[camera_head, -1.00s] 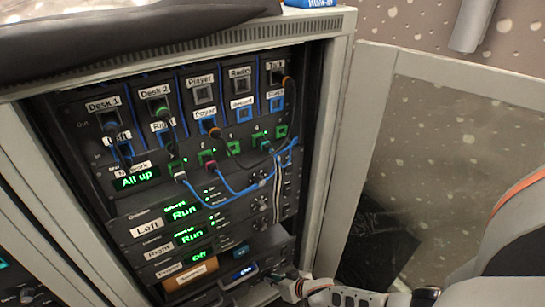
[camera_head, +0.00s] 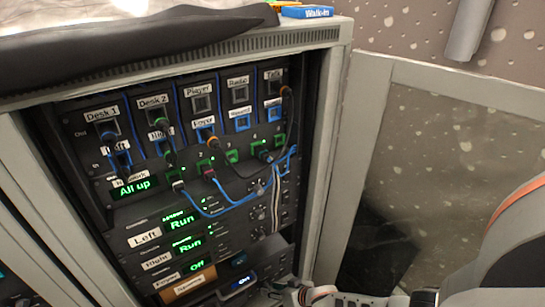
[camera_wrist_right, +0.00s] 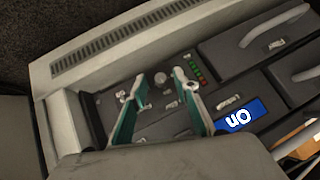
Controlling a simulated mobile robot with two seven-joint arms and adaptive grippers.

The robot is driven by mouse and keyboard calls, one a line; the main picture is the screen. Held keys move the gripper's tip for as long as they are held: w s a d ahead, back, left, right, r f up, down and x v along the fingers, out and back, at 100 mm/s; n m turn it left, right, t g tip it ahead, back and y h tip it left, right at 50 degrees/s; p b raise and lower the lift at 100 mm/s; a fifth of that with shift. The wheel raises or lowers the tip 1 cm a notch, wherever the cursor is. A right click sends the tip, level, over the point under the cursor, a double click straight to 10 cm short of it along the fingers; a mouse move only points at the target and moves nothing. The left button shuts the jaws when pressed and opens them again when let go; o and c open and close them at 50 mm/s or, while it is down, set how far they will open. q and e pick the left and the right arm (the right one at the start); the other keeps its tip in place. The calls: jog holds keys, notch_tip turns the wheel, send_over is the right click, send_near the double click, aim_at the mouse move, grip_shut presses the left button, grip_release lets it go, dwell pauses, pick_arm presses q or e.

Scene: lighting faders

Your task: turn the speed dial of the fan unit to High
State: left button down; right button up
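The unit with the lit blue "On" display (camera_head: 238,284) sits low in the rack, partly cut off by the bottom edge of the head view. In the right wrist view its display (camera_wrist_right: 238,114) appears upside down, beside a dark panel. A small round grey knob (camera_wrist_right: 160,79) on that panel shows between my right gripper's fingertips. Its label and setting are too small to read. My right gripper (camera_wrist_right: 157,84) is open, with its teal fingers apart over the panel; I cannot tell whether they touch it. In the head view it is mostly hidden at the bottom. My left gripper is not in view.
The rack (camera_head: 330,160) holds patch sockets with blue and dark cables (camera_head: 240,203) above. Drawer-like fronts with grey handles (camera_wrist_right: 274,26) flank the panel in the wrist view. An open door (camera_head: 440,110) stands right of the rack. A slotted vent strip (camera_wrist_right: 125,38) runs beyond the fingers.

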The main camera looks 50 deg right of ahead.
jog(key=a+v, duration=0.1)
jog(key=v, duration=1.1)
jog(key=shift+d, duration=0.5)
jog(key=shift+o, duration=0.2)
